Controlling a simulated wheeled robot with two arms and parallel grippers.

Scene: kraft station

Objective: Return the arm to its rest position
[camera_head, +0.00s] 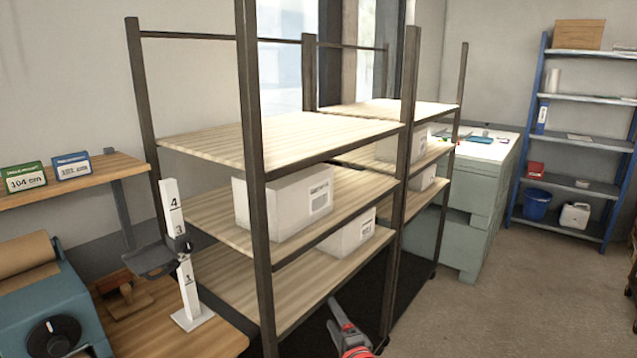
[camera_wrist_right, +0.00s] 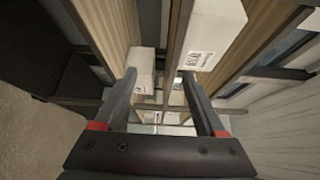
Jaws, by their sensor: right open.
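My right gripper (camera_head: 345,325) shows at the bottom middle of the head view, in front of the lower part of the shelving rack (camera_head: 262,200). Its fingers are apart and empty in the right wrist view (camera_wrist_right: 160,95). That view looks along the rack, with a white box (camera_wrist_right: 142,70) beyond the fingers and another white box (camera_wrist_right: 212,32) to the right. I cannot tell whether the fingers touch anything. In the head view a large white box (camera_head: 285,203) stands on the middle shelf and a smaller one (camera_head: 347,233) on the shelf below. My left gripper is not in view.
A workbench (camera_head: 215,340) at left holds a white numbered post (camera_head: 178,250) and a teal machine with a paper roll (camera_head: 25,255). A green-grey cabinet (camera_head: 470,225) stands behind the rack. A blue shelf unit (camera_head: 580,140) is at far right. Floor (camera_head: 500,310) is clear at right.

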